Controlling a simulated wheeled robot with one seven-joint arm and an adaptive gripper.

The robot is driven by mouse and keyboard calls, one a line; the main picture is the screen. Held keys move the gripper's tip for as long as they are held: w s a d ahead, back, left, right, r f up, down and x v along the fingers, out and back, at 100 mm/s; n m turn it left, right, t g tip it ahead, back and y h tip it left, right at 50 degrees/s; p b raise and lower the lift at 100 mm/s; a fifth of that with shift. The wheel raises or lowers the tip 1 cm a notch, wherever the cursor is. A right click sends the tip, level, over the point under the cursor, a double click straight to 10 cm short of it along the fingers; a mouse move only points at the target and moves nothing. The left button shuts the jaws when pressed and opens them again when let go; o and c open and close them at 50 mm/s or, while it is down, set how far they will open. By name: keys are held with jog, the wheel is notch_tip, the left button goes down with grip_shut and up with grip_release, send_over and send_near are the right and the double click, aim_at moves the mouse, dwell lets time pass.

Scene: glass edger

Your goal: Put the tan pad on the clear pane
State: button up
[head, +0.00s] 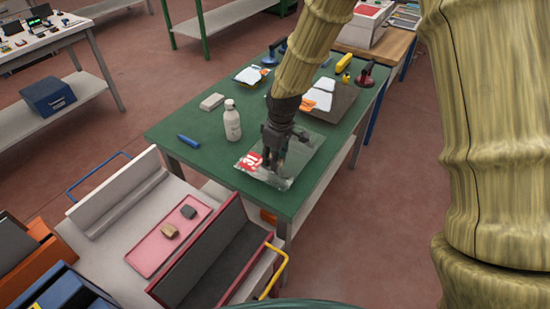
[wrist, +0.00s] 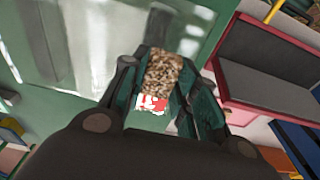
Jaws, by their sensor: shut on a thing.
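My gripper (head: 273,163) is over the clear pane (head: 299,157) on the green bench. In the wrist view its fingers are shut on a tan, speckled pad (wrist: 162,76). The pad is mostly hidden by the fingers in the head view. The pane also shows in the wrist view (wrist: 105,50), with bright reflections, behind the held pad. I cannot tell whether the pad touches the pane.
A cart holds a pink tray (head: 152,252) with a brownish block and a grey block.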

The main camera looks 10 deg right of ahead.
jog(key=shift+w+d+f, duration=0.1)
jog(key=shift+w+d, duration=0.05)
jog(key=shift+w, duration=0.3)
jog(key=shift+w+d+f, duration=0.1)
jog(key=shift+w, duration=0.35)
jog(key=shift+f+p, duration=0.75)
jog(key=shift+f, duration=0.85)
jog(key=shift+f, duration=0.2)
jog(key=o, duration=0.7)
jog(key=shift+c, duration=0.2)
jog(key=shift+r, duration=0.2)
jog(key=shift+s+d+r+b, duration=0.2)
jog(key=shift+r+b, duration=0.3)
jog(key=shift+r, duration=1.5)
jog(key=shift+s+d+r+b, duration=0.15)
jog(key=shift+r+b, duration=0.3)
jog(key=shift+r, duration=1.5)
jog(key=shift+s+d+r+b, duration=0.2)
jog(key=shift+r+b, duration=0.3)
jog(key=shift+r, duration=1.5)
